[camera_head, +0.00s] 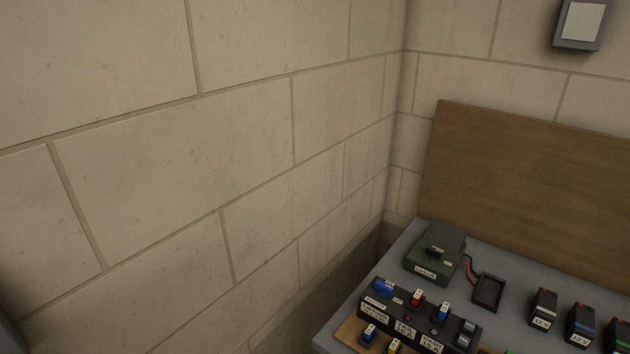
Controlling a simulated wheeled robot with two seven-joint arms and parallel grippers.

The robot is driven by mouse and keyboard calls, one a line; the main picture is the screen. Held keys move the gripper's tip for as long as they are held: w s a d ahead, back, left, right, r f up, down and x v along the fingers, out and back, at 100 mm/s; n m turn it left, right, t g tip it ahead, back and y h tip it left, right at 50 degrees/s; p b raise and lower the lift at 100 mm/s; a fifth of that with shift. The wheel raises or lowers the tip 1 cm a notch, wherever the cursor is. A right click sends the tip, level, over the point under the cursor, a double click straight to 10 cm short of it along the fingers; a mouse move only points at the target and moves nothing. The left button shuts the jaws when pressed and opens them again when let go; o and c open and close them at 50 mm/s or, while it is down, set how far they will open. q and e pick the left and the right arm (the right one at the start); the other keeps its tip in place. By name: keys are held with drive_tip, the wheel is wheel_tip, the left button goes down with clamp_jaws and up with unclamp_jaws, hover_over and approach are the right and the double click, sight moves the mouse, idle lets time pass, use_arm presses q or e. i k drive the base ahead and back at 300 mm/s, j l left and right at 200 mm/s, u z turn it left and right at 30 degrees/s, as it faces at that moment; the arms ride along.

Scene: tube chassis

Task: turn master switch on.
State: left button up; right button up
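A black switch panel (420,318) stands near the front left of a grey bench at lower right. The blue master switch (384,287) is at the panel's upper left end, with a small white label just below it that seems to read MASTER. Whether the switch is on or off is too small to tell. Neither of my grippers shows in the head view.
A green charger box (434,258) with red and black wires sits behind the panel, beside an empty black tray (488,292). Several 12 V batteries (542,308) stand to the right. A brown board (530,190) rises behind the bench. A block wall (200,150) fills the left.

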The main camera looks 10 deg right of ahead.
sight(384, 290)
drive_tip(key=z, duration=1.05)
